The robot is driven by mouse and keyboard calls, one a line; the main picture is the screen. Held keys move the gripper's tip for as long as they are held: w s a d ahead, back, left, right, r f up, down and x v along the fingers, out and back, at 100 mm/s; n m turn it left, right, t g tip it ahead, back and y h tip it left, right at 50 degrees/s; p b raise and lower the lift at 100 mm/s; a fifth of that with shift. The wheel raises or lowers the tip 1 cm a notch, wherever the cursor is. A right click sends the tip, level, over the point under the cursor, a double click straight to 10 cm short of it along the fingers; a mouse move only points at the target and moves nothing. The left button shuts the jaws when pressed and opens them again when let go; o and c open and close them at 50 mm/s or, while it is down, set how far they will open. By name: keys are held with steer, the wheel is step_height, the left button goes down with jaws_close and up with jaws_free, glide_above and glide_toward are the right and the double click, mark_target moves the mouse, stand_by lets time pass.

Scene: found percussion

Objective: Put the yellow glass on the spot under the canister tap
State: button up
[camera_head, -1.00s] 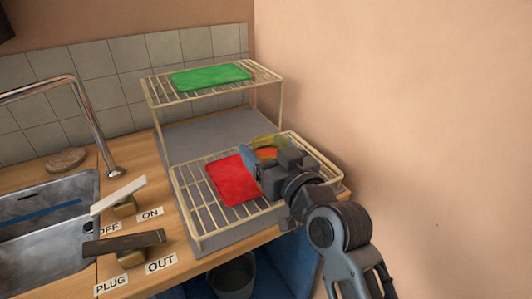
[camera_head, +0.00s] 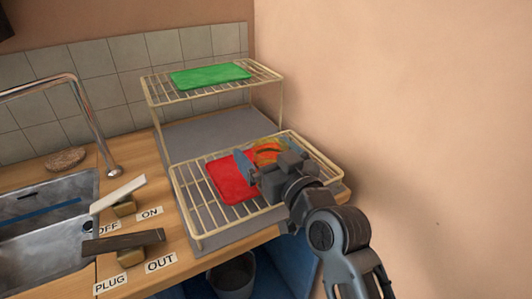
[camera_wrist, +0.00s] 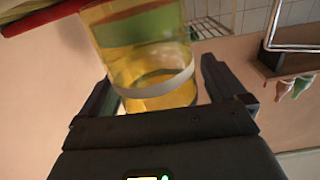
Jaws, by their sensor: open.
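The yellow glass (camera_head: 268,147) is on or just above the lower wire rack, at the back right of the red mat, and is partly hidden behind my gripper (camera_head: 262,165). In the wrist view the yellow glass (camera_wrist: 150,45) is clear yellow with a pale band and fills the space between the two fingers of my gripper (camera_wrist: 160,92). The fingers are open, one on each side of the glass. I cannot tell whether either finger touches it. I see no canister or canister tap, nor the spot under it.
The lower wire rack (camera_head: 206,222) holds a red mat (camera_head: 229,183); the upper rack (camera_head: 156,93) holds a green mat (camera_head: 208,76). A sink (camera_head: 40,230), its faucet (camera_head: 92,125) and two levers are at left. A wall (camera_head: 420,120) stands close at right.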

steer(key=shift+r, duration=0.2)
steer(key=shift+s+d+f, duration=0.15)
steer(key=shift+s+d, duration=0.05)
steer(key=shift+s, duration=0.05)
steer(key=b+v, duration=0.1)
steer(key=v, duration=1)
steer(key=shift+s+b, duration=0.15)
steer(key=shift+b, duration=0.25)
steer(key=shift+d, duration=0.15)
steer(key=s+d+f+m+h, duration=0.55)
steer(key=s+d+f, duration=0.55)
steer(key=s, duration=0.4)
steer(key=s+d+h, duration=0.2)
steer(key=s+d, duration=0.1)
steer(key=s, duration=0.7)
steer(key=s+d+r+h, duration=0.1)
steer(key=s+d, duration=0.3)
steer(key=s, duration=0.6)
steer(key=shift+s+d+r+m+h, duration=0.15)
steer(key=shift+s+d+m+h, duration=0.25)
steer(key=shift+h, duration=0.35)
steer(key=shift+s+r, duration=0.3)
steer(key=shift+s, duration=0.05)
